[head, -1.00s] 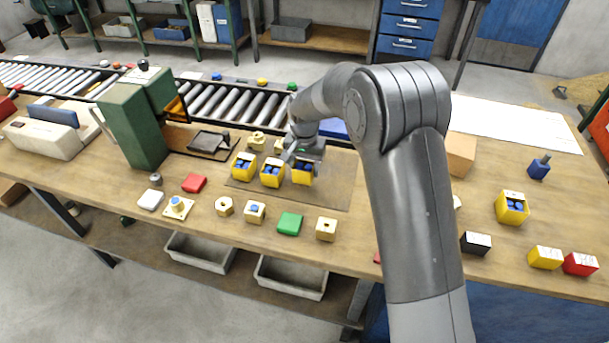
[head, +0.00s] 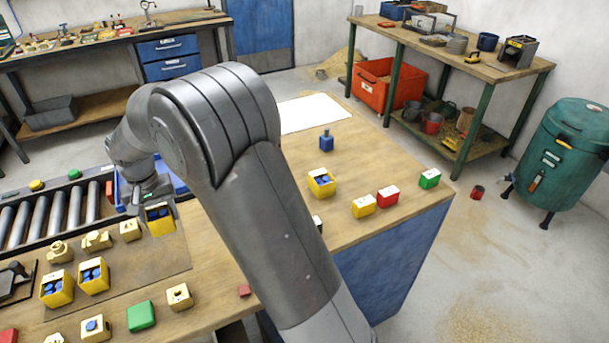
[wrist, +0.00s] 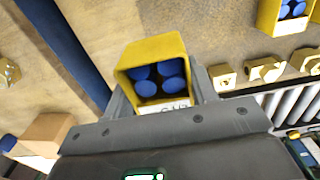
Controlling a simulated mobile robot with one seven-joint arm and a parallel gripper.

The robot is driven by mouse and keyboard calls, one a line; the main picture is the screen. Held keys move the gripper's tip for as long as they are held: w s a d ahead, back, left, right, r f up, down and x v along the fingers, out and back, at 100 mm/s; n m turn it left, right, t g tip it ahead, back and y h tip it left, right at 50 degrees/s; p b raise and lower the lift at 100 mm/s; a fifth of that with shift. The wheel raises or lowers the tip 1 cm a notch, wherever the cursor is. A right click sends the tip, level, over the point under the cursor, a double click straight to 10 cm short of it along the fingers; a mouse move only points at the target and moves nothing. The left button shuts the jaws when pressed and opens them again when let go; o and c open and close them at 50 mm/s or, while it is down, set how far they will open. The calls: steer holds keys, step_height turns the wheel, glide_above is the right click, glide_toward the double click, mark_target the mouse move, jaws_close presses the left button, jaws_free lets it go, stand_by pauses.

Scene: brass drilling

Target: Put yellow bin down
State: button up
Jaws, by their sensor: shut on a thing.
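My gripper (head: 158,207) is shut on a yellow bin (head: 160,222) with blue cylinders inside. The wrist view shows this yellow bin (wrist: 152,52) upright between the two fingers, with several blue cylinders (wrist: 158,80) and a white label on its near edge. In the head view it is at the far right part of the brown mat (head: 165,255); its height above the surface is hard to tell. Two similar yellow bins (head: 92,278) (head: 57,292) stand on the mat to the left. Another yellow bin (head: 321,185) stands on the bench right of my arm.
Brass parts (head: 96,240) stand on the mat left of the held bin. A blue tray (head: 180,185) is behind my gripper. A green block (head: 141,316) and roller conveyor (head: 50,218) are nearby. A blue part (head: 326,141) and white sheet (head: 312,113) are on the bench's right side.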

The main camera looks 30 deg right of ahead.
step_height(320, 180, up, 11)
steer(key=w+d+m, duration=0.4)
steer(key=d, duration=1.2)
steer(key=w+d+m, duration=0.3)
steer(key=d+m, duration=0.1)
steer(key=d, duration=1.2)
steer(key=s+d+m, duration=0.3)
steer(key=s+d, duration=0.3)
steer(key=d, duration=0.7)
steer(key=s+d+m, duration=0.4)
steer(key=s+d, duration=0.2)
steer(key=d, duration=0.7)
steer(key=s+d+m, duration=0.3)
steer(key=s+d, duration=0.2)
steer(key=d, duration=0.8)
glide_above(375, 164)
steer(key=f, duration=1.1)
steer(key=shift+s+d+f, duration=0.15)
steer(key=shift+s+f, duration=0.1)
steer(key=shift+s, duration=0.1)
steer(key=shift+w+f, duration=0.3)
steer(key=shift+w, duration=0.2)
steer(key=shift+f, duration=1.95)
